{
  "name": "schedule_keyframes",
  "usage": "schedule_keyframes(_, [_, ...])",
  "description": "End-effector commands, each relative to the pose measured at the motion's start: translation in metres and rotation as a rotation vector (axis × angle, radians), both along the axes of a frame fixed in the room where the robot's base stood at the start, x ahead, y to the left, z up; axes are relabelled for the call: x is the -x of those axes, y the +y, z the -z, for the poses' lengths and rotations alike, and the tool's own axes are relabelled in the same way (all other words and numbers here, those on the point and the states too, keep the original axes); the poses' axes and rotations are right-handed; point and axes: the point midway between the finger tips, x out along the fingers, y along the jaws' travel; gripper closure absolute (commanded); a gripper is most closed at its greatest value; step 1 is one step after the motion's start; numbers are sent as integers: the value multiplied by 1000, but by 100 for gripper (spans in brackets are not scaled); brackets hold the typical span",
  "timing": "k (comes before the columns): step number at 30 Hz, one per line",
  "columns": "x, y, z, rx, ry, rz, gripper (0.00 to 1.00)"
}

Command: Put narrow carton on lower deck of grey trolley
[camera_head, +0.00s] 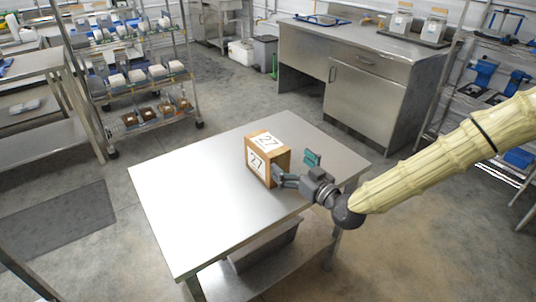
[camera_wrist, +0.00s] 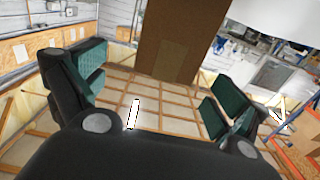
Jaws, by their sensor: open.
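A brown narrow carton (camera_head: 262,169) with white "27" labels stands upright on a bare metal table (camera_head: 190,205). My gripper (camera_head: 294,166) is open at the carton's right side, with one finger overlapping the carton's edge in the head view. In the wrist view the carton (camera_wrist: 183,38) rises beyond my open gripper (camera_wrist: 150,92), and its brown face has a pale patch. The space between the fingers looks empty. I cannot tell whether a finger touches the carton. I cannot tell for sure which piece of furniture is the grey trolley.
The table has a lower shelf (camera_head: 240,286) with a grey box-like thing (camera_head: 265,246) under the top. A grey two-level unit (camera_head: 40,136) stands at the left, beside a wire rack (camera_head: 140,85) of trays. A metal counter (camera_head: 365,95) stands behind. Open floor surrounds the table.

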Motion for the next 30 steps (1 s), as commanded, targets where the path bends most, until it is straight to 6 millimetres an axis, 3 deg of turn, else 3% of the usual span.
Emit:
schedule_keyframes(7, [-31, 26, 5, 1, 8, -9, 2])
schedule_keyframes(14, [-43, 33, 6, 0, 10, -7, 2])
schedule_keyframes(24, [-76, 54, 8, 0, 11, -4, 2])
schedule_keyframes(30, [-82, 58, 9, 1, 12, -4, 2])
